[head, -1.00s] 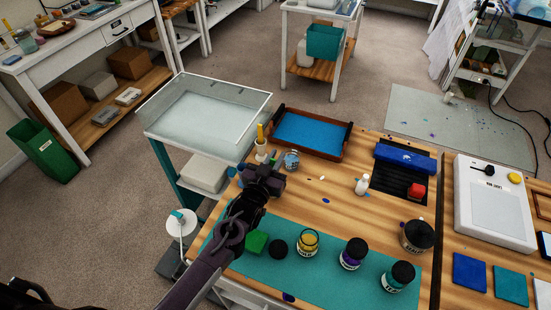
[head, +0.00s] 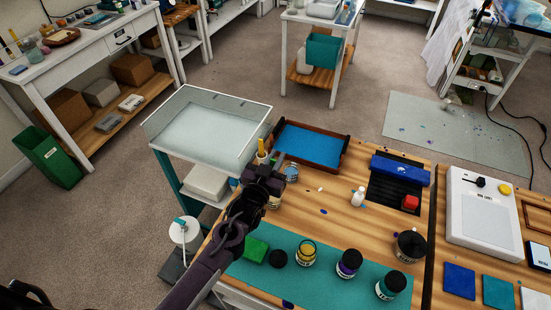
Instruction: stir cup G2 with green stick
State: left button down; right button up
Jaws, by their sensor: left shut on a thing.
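My left gripper (head: 268,172) is over the wooden table near its left edge and is shut on a thin green stick (head: 279,158), of which only a short piece shows. A small clear cup (head: 292,172) stands just to the right of the gripper. Another cup (head: 274,202) with yellowish contents is partly hidden by the gripper. I cannot read any label, so I cannot tell which cup is G2. The stick's lower end is hidden. My right gripper is not in view.
A holder with a yellow stick (head: 261,146) stands just behind the gripper. A brown-rimmed blue tray (head: 344,161) is behind the cups. The table's middle is fairly clear.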

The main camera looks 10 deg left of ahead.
pick_arm(q)
jog(key=shift+r+p, duration=0.9)
jog(key=shift+r, duration=1.6)
